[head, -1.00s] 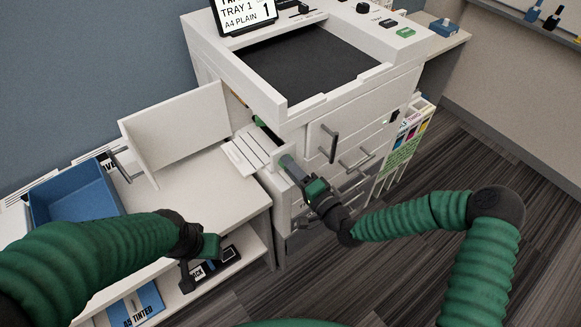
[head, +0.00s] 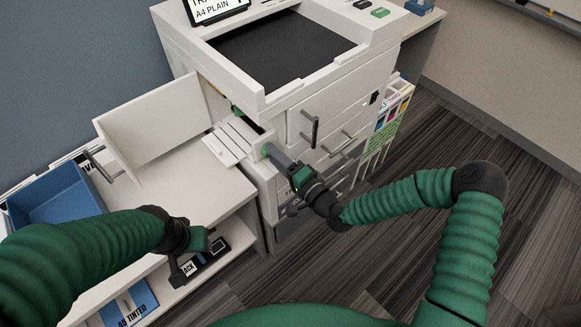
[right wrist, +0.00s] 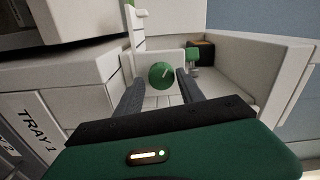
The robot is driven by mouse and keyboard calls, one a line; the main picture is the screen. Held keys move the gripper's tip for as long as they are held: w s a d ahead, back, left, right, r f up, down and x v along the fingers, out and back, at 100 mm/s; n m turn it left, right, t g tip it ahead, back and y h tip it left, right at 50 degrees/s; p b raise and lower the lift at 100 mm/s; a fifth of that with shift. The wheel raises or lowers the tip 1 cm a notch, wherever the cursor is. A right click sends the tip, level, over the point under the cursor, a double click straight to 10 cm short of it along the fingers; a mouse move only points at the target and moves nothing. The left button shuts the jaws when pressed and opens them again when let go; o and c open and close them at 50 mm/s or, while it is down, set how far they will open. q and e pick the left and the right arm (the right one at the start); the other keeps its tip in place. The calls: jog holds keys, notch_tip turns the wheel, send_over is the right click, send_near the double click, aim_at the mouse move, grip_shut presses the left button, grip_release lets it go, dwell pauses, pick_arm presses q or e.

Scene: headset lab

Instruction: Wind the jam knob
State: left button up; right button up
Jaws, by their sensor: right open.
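The round green jam knob (right wrist: 161,75) with a pale mark on its face is straight ahead in the right wrist view. In the head view its green edge (head: 266,149) shows at the copier's open left side. My right gripper (head: 277,157) points at the knob. In the right wrist view its open fingers (right wrist: 159,78) lie to either side of the knob; whether they touch it I cannot tell. My left gripper (head: 186,266) hangs empty in front of the low cabinet; its finger gap is unclear.
The white copier (head: 183,50) has drawers with grey handles (head: 309,130) right of my right gripper. An opened white door panel (head: 158,125) stands left. A blue bin (head: 58,200) sits on the cabinet top (head: 185,190). Another green part (right wrist: 193,54) shows behind the knob. Floor on the right is clear.

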jog(key=v, duration=1.6)
jog(key=shift+f, duration=0.1)
jog(key=s+d+f+n+g+h+p, duration=0.3)
jog(key=d+f+n+g+h+p, duration=0.25)
jog(key=d+n+g+h, duration=0.2)
jog(key=s+d+r+n+g+h+p, duration=0.1)
jog(key=s+d+r+g+h+p, duration=0.1)
jog(key=s+r, duration=0.5)
notch_tip(320, 180, up, 5)
jog(key=shift+s+r+g+h, duration=0.25)
jog(key=shift+g+h, duration=0.3)
jog(key=shift+g, duration=0.7)
